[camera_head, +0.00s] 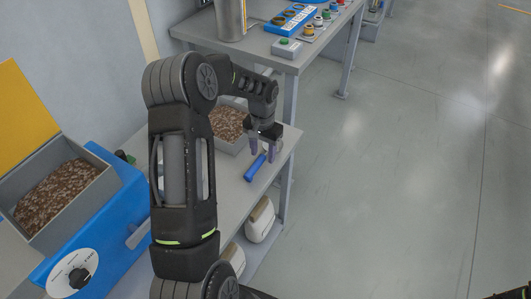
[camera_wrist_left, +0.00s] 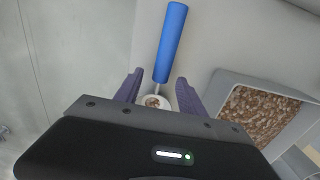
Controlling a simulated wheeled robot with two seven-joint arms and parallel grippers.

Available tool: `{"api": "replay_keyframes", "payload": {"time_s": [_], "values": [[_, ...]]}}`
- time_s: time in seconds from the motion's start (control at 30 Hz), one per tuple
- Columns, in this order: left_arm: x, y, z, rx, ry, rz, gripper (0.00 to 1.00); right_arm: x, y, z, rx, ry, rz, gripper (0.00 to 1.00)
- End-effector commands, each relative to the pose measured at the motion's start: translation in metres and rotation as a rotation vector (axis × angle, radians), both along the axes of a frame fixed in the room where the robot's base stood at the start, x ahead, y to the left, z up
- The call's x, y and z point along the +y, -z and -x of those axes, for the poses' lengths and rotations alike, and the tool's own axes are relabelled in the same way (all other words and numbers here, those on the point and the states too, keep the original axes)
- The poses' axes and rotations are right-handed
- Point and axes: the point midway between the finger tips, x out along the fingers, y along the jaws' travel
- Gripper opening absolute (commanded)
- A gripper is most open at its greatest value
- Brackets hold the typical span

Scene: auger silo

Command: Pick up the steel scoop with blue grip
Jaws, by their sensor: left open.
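The steel scoop's blue grip (camera_head: 256,167) lies on the grey table beneath my left gripper (camera_head: 264,150). In the left wrist view the blue grip (camera_wrist_left: 171,42) points away from the gripper, and its small round bowl (camera_wrist_left: 156,102) shows between the fingers, holding a few brown bits. My left gripper (camera_wrist_left: 158,92) is open, with its purple fingers on either side of the bowl end and apart from the scoop. How high the fingers are above the table is hard to tell.
A grey bin of brown pellets (camera_head: 228,124) stands beside the scoop, and it also shows in the left wrist view (camera_wrist_left: 225,82). A blue machine (camera_head: 112,228) with a pellet hopper stands at left. White containers (camera_head: 260,219) sit on the lower shelf. The floor at right is clear.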

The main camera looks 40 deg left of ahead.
Motion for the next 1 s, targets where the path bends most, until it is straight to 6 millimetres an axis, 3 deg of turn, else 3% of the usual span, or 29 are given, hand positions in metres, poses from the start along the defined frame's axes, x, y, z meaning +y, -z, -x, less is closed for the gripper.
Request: {"api": "replay_keyframes", "payload": {"time_s": [0.67,1.0], "values": [[0.0001,0.0057,-0.0002,-0.001,0.0,-0.001,0.47,0.0,-0.0006,0.0001,0.0,0.0,0.0,0.36],[0.0001,0.0056,-0.0002,-0.001,0.0,-0.001,0.19,-0.0001,-0.0007,0.0001,0.0,0.0,0.0,0.36]]}}
